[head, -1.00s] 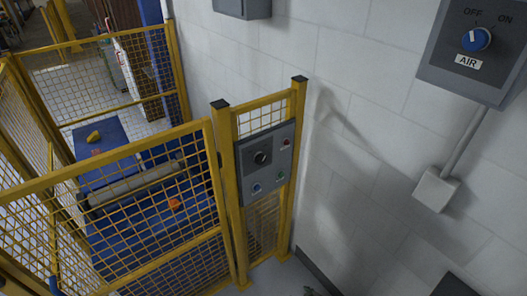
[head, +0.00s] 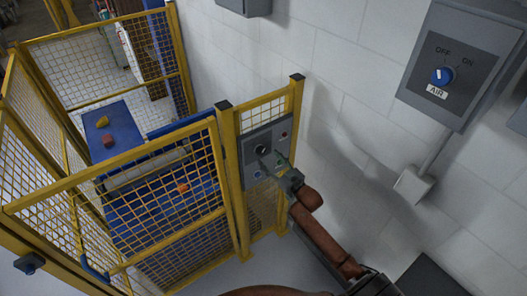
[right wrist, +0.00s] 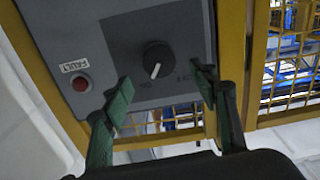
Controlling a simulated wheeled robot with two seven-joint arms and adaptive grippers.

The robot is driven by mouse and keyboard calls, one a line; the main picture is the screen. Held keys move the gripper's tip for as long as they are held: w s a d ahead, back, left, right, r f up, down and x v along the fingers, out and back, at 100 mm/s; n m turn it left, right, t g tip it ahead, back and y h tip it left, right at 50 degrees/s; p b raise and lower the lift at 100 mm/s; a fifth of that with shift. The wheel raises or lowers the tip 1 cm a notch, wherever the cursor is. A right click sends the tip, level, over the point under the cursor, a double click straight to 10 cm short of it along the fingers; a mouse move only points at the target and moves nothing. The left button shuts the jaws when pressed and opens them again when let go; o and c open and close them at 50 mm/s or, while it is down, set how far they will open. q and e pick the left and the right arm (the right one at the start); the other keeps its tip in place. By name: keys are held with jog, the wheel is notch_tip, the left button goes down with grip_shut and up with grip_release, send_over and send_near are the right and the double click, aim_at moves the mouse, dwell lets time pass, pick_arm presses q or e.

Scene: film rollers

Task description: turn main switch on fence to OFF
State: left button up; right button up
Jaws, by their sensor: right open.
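The main switch is a black round knob (head: 262,150) on the grey control panel (head: 250,140) fixed to the yellow fence. In the right wrist view the knob (right wrist: 158,55) stands near the middle of the panel, with its white pointer line toward the bottom of the picture. Small letters near the knob are hard to read. My right gripper (head: 273,167) is open and empty in front of the panel. In the right wrist view its two green fingers (right wrist: 164,80) stand apart, just below and to either side of the knob, not closed on it. My left gripper is not in view.
A red button (right wrist: 82,84) labelled FAULT is beside the knob. A grey AIR box (head: 470,50) with a blue knob (head: 442,76) hangs on the white wall at right. The fence mesh (head: 175,200) encloses blue machinery at left.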

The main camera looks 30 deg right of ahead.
aim_at(262, 152)
jog(key=shift+w+a+p, duration=0.2)
jog(key=shift+w+p, duration=0.2)
jog(key=shift+w, duration=2.2)
jog(key=shift+c, duration=0.6)
jog(key=c, duration=1)
jog(key=shift+c, duration=0.2)
